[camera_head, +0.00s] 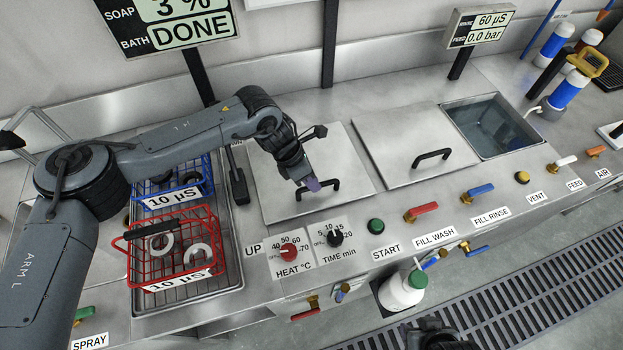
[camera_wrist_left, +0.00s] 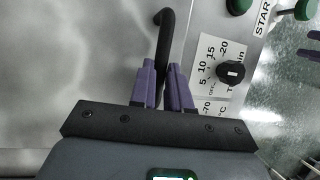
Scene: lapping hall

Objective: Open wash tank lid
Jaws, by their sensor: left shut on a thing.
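The wash tank lid (camera_head: 345,155) is a flat steel plate behind the heat and time dials, and it lies flat on the bench. Its black bar handle (camera_head: 332,186) is near the front edge. My left gripper (camera_head: 313,186) is shut on this handle. In the wrist view the handle (camera_wrist_left: 166,30) runs between the purple fingertips of my left gripper (camera_wrist_left: 162,80). What lies under the lid is hidden. A dark part at the bottom edge of the head view looks like my right gripper (camera_head: 436,336); its fingers cannot be made out.
A second steel lid (camera_head: 390,135) with a black handle lies to the right, beside an open water-filled tank (camera_head: 490,125). Red (camera_head: 135,255) and blue (camera_head: 205,165) baskets with rings stand left. Dials, a green start button (camera_head: 376,226) and valve levers line the front.

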